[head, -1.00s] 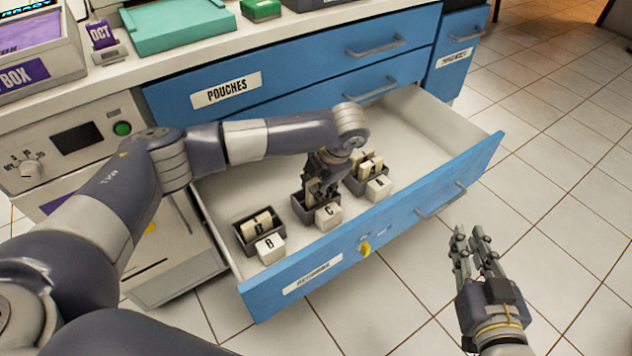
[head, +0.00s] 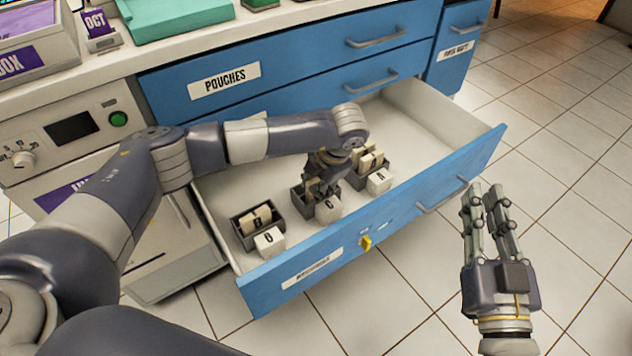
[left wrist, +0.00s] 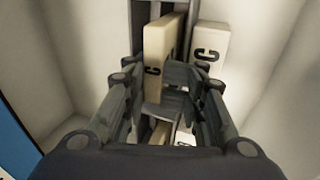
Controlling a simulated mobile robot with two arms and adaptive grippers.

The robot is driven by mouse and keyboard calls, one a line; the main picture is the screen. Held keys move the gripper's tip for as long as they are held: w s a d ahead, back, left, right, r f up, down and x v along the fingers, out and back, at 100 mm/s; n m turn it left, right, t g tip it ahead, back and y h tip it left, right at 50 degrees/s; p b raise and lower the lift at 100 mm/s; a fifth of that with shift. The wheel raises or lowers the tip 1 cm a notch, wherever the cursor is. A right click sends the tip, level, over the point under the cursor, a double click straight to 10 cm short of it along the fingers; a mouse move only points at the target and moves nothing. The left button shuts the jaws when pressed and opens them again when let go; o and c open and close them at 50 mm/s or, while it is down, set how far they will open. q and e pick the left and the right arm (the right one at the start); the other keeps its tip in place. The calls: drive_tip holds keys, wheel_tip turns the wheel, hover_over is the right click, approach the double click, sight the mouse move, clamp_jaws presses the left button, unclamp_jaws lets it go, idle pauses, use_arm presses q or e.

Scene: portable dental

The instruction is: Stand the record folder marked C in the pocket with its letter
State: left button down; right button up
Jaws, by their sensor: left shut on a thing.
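The cream record folder marked C (left wrist: 156,62) is between the fingers of my left gripper, which is shut on it. In the head view my left gripper (head: 318,182) is down at the middle dark pocket (head: 299,203), behind the white block lettered C (head: 329,209). That block also shows in the left wrist view (left wrist: 209,50), just right of the folder. The folder stands at the pocket's opening; I cannot tell whether it touches the bottom. Another cream folder (left wrist: 160,132) shows lower in the wrist view. My right gripper (head: 487,195) is open and empty, outside the drawer.
The open drawer (head: 440,125) also holds a left pocket (head: 238,232) and a right pocket (head: 358,180), both with cream folders and lettered white blocks in front. The blue drawer front (head: 400,218) rises on the near side. The drawer's right part is clear.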

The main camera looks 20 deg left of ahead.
use_arm(q)
drive_tip(key=shift+s+d+r, duration=0.1)
drive_tip(key=shift+s+d, duration=0.05)
use_arm(e)
drive_tip(key=shift+f+g, duration=0.3)
drive_tip(key=shift+f, duration=0.05)
idle(0.5)
drive_tip(key=shift+f, duration=0.25)
drive_tip(key=shift+d+f, duration=0.1)
drive_tip(key=shift+f, duration=0.05)
use_arm(q)
drive_tip(key=shift+d, duration=0.1)
use_arm(e)
drive_tip(key=shift+r, duration=0.35)
idle(0.3)
use_arm(q)
drive_tip(key=shift+f, duration=0.2)
use_arm(e)
drive_tip(key=shift+r, duration=0.2)
drive_tip(key=shift+r, duration=0.25)
use_arm(q)
drive_tip(key=c, duration=1.1)
unclamp_jaws()
drive_tip(key=shift+s, duration=0.1)
